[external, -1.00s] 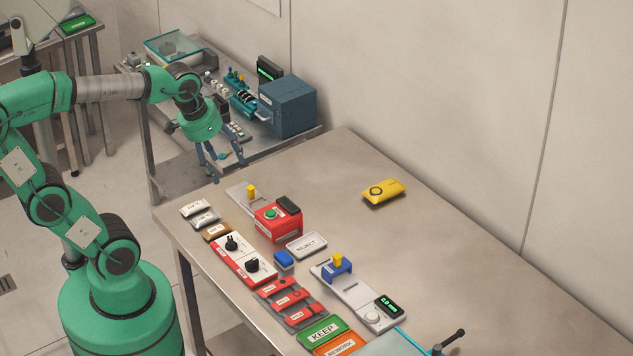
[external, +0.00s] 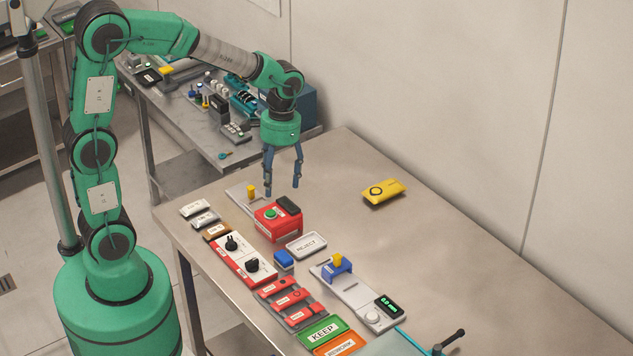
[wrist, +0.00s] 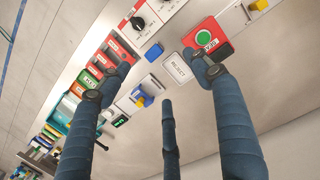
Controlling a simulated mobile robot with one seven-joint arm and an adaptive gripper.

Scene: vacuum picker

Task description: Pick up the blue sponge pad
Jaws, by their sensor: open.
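The blue sponge pad (external: 284,258) is a small blue block lying on the metal table, between the red box with a green button and the white knob panel. In the wrist view the blue pad (wrist: 153,52) lies near the top middle, beside the REJECT plate. My gripper (external: 282,192) is open and empty. It hangs fingers down above the table, behind the red box and well above and behind the pad. In the wrist view my gripper (wrist: 163,85) shows its dark blue fingers spread wide, with nothing between them.
The red box (external: 278,222) stands between my gripper and the pad. The REJECT tray (external: 306,245) is just right of the pad, and a knob panel (external: 243,258) is left of it. A blue-and-yellow fixture (external: 337,265) stands further right. The table's right side is mostly clear around a yellow device (external: 384,191).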

